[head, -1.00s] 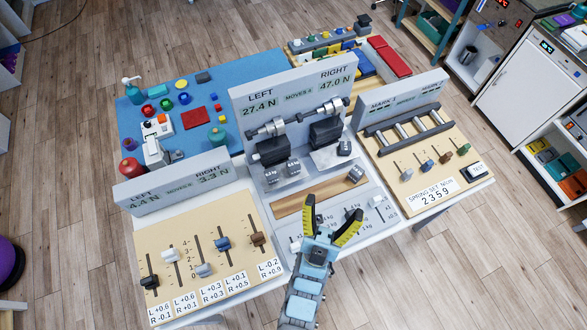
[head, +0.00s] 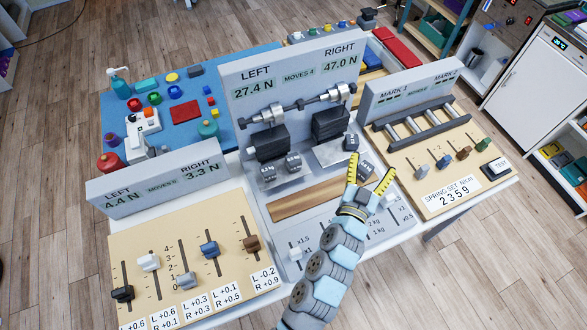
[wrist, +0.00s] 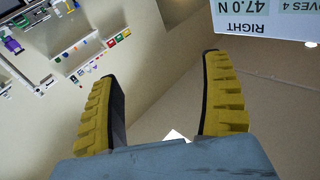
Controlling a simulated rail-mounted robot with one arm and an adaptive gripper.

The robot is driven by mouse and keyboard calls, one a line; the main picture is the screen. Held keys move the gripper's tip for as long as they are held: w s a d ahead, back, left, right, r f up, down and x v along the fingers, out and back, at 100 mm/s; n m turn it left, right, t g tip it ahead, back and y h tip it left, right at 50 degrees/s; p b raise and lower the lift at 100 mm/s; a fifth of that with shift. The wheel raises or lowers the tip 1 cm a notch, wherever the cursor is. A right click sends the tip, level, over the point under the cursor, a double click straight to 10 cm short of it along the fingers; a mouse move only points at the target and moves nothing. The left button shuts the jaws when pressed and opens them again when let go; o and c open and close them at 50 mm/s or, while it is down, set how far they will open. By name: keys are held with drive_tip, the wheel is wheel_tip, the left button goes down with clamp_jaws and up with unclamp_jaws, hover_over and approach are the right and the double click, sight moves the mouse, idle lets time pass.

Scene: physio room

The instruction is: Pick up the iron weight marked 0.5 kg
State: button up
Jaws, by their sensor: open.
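Several small dark iron weights stand on the middle console; their markings are too small to read surely, so I cannot tell which is 0.5 kg. Two weights, a left one (head: 268,174) and its neighbour (head: 293,163), stand side by side on the left plate. A third weight (head: 351,142) stands on the right plate. A fourth weight (head: 366,168) shows between and behind the yellow fingers of my gripper (head: 370,172). My gripper is open and empty; contact with that weight cannot be told. In the wrist view the open fingers (wrist: 160,68) have nothing between them.
The middle console's upright display board (head: 290,82) reads left 27.4 N, right 47.0 N; it also shows upside down in the wrist view (wrist: 265,15). A wooden strip (head: 308,198) and sliders lie in front. Slider consoles stand left (head: 190,235) and right (head: 440,175).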

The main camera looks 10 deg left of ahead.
drive_tip(key=w+a+f+n+g+y+b, duration=0.2)
drive_tip(key=a+f+n+g+y+b, duration=0.15)
drive_tip(key=a+f+y+b, duration=0.35)
drive_tip(key=n+g+y+b, duration=0.5)
drive_tip(key=n+b, duration=0.2)
approach(296, 167)
drive_tip(key=shift+t, duration=0.35)
drive_tip(key=b+x, duration=0.1)
drive_tip(key=x, duration=0.5)
drive_tip(key=shift+w+a+f, duration=0.15)
drive_tip(key=shift+w+a, duration=0.1)
drive_tip(key=shift+x, duration=0.95)
drive_tip(key=shift+b+x, duration=0.4)
drive_tip(key=shift+x, duration=1.55)
drive_tip(key=shift+s+f, duration=0.15)
drive_tip(key=shift+f, duration=0.05)
drive_tip(key=c, duration=1.4)
